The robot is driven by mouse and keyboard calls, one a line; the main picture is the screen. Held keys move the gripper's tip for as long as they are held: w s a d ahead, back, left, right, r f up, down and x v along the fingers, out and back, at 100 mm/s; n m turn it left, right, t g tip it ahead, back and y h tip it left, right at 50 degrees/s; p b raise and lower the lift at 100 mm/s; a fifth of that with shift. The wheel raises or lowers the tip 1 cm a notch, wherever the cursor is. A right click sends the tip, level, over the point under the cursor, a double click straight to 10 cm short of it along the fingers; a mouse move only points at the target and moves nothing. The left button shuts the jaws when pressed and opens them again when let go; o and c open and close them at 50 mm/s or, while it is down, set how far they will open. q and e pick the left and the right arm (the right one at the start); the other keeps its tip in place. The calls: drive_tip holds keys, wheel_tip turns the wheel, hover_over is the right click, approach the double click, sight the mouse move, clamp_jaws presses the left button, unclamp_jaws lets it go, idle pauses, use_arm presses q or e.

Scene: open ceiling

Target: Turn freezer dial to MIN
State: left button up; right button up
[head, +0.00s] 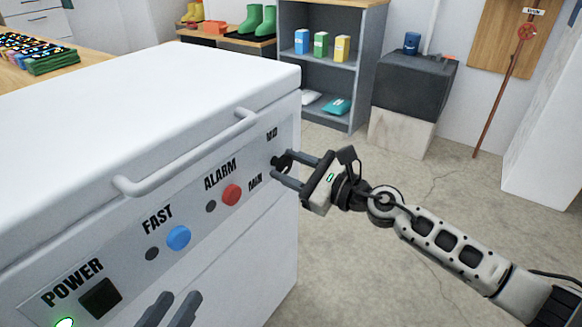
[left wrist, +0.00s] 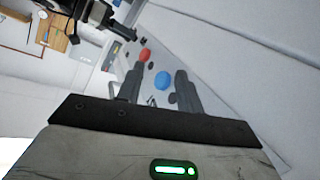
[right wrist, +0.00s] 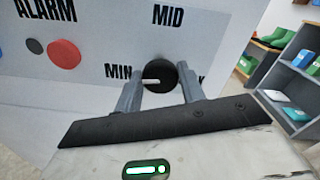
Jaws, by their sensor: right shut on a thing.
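The white chest freezer (head: 225,255) has a front control panel. Its black round dial (right wrist: 161,72) sits below the MID label (right wrist: 168,16), and its white pointer mark points left toward the MIN label (right wrist: 118,72). The label on the dial's right is mostly hidden. My right gripper (right wrist: 162,84) is shut on the dial, one finger on each side. In the head view the dial (head: 282,161) is partly hidden by the right gripper (head: 279,169). My left gripper (head: 175,300) is open and empty in front of the panel, low in the head view.
The panel also has a red alarm button (head: 231,194), a blue FAST button (head: 178,237) and a POWER switch (head: 100,298) with a green light. A handle bar (head: 185,155) juts out from the lid above the panel. Shelves (head: 320,75) stand behind, with free floor at right.

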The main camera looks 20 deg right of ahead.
drive_tip(key=o, duration=1)
drive_tip(key=shift+c, duration=0.2)
drive_tip(key=shift+s+d+f, duration=0.1)
drive_tip(key=shift+s+d, duration=0.15)
drive_tip(key=shift+s, duration=0.05)
use_arm(q)
drive_tip(key=b, duration=0.1)
drive_tip(key=r+n+h+b, duration=0.1)
drive_tip(key=b, duration=0.1)
drive_tip(key=shift+d+r+t+h, duration=0.1)
drive_tip(key=shift+d+t+h, duration=0.2)
drive_tip(key=shift+d, duration=0.05)
use_arm(e)
drive_tip(key=v, duration=1.5)
